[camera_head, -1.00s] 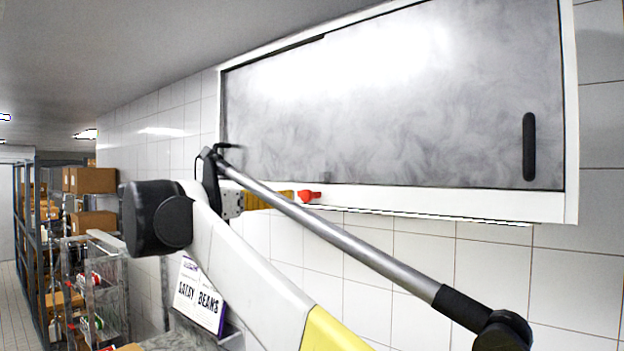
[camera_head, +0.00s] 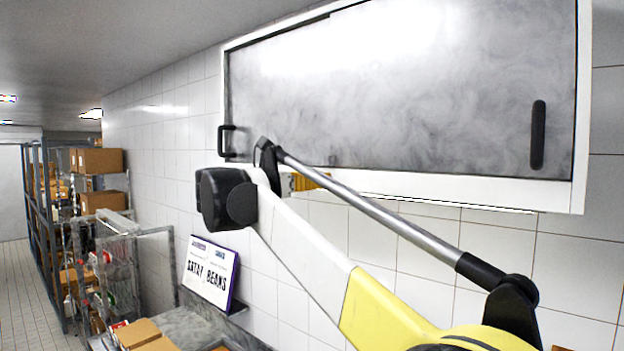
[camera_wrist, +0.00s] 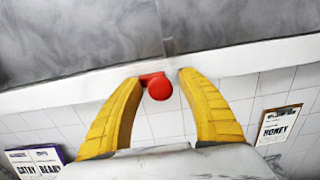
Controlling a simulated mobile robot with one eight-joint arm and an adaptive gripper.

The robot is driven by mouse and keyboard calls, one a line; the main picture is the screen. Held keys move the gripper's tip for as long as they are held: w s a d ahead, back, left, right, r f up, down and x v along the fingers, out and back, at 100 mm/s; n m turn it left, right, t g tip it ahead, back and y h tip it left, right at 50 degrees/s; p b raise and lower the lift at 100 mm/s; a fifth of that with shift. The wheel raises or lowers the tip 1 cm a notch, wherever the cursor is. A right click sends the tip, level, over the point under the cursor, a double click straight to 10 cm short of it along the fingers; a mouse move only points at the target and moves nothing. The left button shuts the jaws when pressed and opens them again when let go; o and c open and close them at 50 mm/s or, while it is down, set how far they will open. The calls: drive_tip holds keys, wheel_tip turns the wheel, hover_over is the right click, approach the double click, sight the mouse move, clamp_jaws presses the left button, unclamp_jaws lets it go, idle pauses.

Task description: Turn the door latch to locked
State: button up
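The red latch (camera_wrist: 160,87) sits on the white lower rail of the cabinet, below the seam between the two grey sliding doors (camera_head: 420,90). In the wrist view it has a round knob and a short arm reaching left. My gripper (camera_wrist: 157,85) is open, with one yellow finger on each side of the latch. The left fingertip is very close to the latch's arm; I cannot tell if they touch. In the head view my gripper (camera_head: 308,180) is partly hidden behind my arm, and the latch is hidden.
The cabinet's white frame (camera_head: 480,188) hangs on a tiled wall. Black handles are at the left (camera_head: 228,142) and right (camera_head: 538,135). Shelving (camera_head: 45,230) lines the far left.

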clamp_jaws()
drive_tip(key=shift+m, duration=0.4)
drive_tip(key=m+p, duration=0.1)
drive_tip(key=m, duration=0.2)
drive_tip(key=shift+m, duration=0.4)
drive_tip(key=m+p, duration=0.1)
drive_tip(key=m, duration=0.3)
drive_tip(key=shift+d, duration=0.1)
drive_tip(key=m, duration=0.5)
drive_tip(key=shift+f, duration=0.1)
drive_tip(key=m, duration=0.4)
drive_tip(key=shift+f, duration=0.1)
drive_tip(key=shift+m, duration=0.3)
